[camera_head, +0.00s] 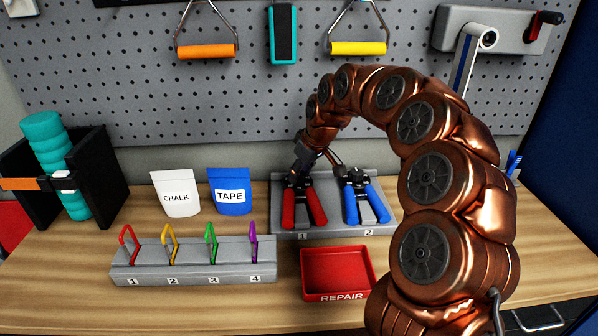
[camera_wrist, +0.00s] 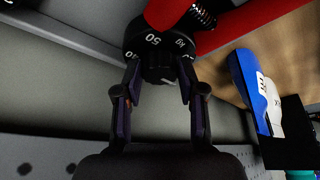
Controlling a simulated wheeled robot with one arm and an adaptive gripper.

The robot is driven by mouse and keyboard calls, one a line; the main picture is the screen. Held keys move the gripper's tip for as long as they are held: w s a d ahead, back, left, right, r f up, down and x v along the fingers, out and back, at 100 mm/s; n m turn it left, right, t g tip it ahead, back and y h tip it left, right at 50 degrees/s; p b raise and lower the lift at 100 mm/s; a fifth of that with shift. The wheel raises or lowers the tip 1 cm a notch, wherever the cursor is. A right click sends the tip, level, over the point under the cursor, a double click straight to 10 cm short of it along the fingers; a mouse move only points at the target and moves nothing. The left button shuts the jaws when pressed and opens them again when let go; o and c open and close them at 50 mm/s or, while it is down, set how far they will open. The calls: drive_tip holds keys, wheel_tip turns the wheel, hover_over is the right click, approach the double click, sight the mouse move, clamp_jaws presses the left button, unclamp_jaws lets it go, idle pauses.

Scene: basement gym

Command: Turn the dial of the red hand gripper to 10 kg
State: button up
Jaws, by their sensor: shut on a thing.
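The red hand gripper (camera_head: 317,207) stands at place 1 of a grey holder, handles toward the front. In the wrist view its red handles (camera_wrist: 240,24) run off the top edge, with a dark coil spring beside them. Its black dial (camera_wrist: 155,50) carries white numbers; 50 is readable near the middle, others are partly cut or hidden. A small pale mark shows on the knob, but I cannot tell the set value. My gripper (camera_wrist: 160,72) is shut on the dial knob, one finger at each side. In the head view my gripper (camera_head: 301,165) hides the dial.
A blue hand gripper (camera_head: 378,205) stands close at the right, at place 2. The grey holder (camera_head: 335,233) backs onto a pegboard (camera_head: 130,90). A red REPAIR tray (camera_head: 338,297), a carabiner rack (camera_head: 190,275), a CHALK pouch (camera_head: 176,193) and a TAPE pouch (camera_head: 230,190) are nearby.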

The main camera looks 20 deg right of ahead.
drive_tip(key=n+g+y, duration=0.1)
drive_tip(key=n, duration=0.3)
drive_tip(key=shift+w+d+f, duration=0.1)
drive_tip(key=shift+w, duration=0.05)
drive_tip(key=shift+n+g+y+b, duration=0.5)
drive_tip(key=shift+n+g, duration=0.4)
drive_tip(key=shift+n, duration=1.2)
drive_tip(key=shift+w, duration=0.1)
drive_tip(key=o, duration=1.1)
drive_tip(key=shift+o, duration=0.2)
drive_tip(key=shift+d, duration=0.1)
drive_tip(key=v, duration=0.7)
drive_tip(key=shift+r, duration=0.3)
